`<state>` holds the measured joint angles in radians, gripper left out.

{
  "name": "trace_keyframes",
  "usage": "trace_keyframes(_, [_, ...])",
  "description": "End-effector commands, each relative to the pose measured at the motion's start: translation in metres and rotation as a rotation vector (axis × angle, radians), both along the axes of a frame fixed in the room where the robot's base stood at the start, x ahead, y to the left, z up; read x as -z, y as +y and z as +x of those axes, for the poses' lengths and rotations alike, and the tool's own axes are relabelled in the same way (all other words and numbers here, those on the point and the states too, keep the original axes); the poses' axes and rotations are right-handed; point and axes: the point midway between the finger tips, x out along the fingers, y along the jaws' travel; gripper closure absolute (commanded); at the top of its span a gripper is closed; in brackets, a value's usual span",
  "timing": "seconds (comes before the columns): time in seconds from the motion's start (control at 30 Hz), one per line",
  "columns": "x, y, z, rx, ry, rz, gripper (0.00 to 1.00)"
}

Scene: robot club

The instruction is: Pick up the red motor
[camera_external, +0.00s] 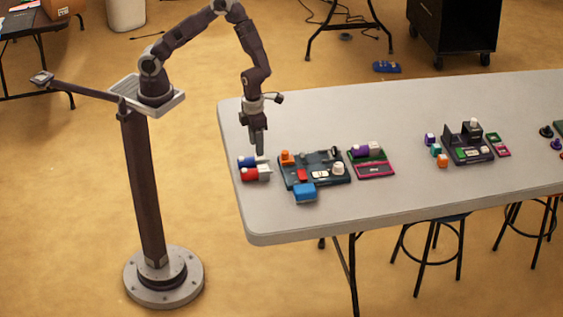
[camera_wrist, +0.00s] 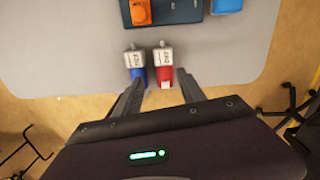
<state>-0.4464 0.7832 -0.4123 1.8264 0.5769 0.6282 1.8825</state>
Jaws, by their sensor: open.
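The red motor (camera_external: 250,174) lies on the table near its left end, with a pale grey section at one end. In the wrist view the red motor (camera_wrist: 164,76) appears between my two fingertips, nearer the right one. A blue motor (camera_external: 246,162) lies parallel beside it; the blue motor (camera_wrist: 136,72) shows at my left fingertip in the wrist view. My gripper (camera_external: 259,152) is open and empty, pointing down, seemingly just above the motors. It also shows in the wrist view (camera_wrist: 160,79). I cannot tell the exact height gap.
A dark tray (camera_external: 320,180) with an orange part (camera_external: 287,158) stands right of the motors. A blue block (camera_external: 305,192) is at its front edge. A green and pink tray (camera_external: 376,169) is farther right. The table's left edge is close; its front left area is clear.

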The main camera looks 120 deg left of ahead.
Motion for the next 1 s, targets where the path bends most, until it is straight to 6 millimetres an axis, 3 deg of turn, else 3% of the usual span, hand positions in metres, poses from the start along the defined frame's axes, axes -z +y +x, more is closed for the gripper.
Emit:
trace_keyframes(0.03, [0.016,0.000,0.002,0.058,0.014,-0.021,0.53])
trace_keyframes(0.13, [0.032,-0.001,0.004,0.135,0.023,-0.040,0.53])
trace_keyframes(0.5, [0.093,-0.003,0.007,0.147,0.025,-0.043,0.53])
trace_keyframes(0.8, [0.102,-0.002,0.008,0.144,0.023,-0.041,0.53])
trace_keyframes(1.0, [0.102,-0.002,0.008,0.144,0.023,-0.041,0.92])
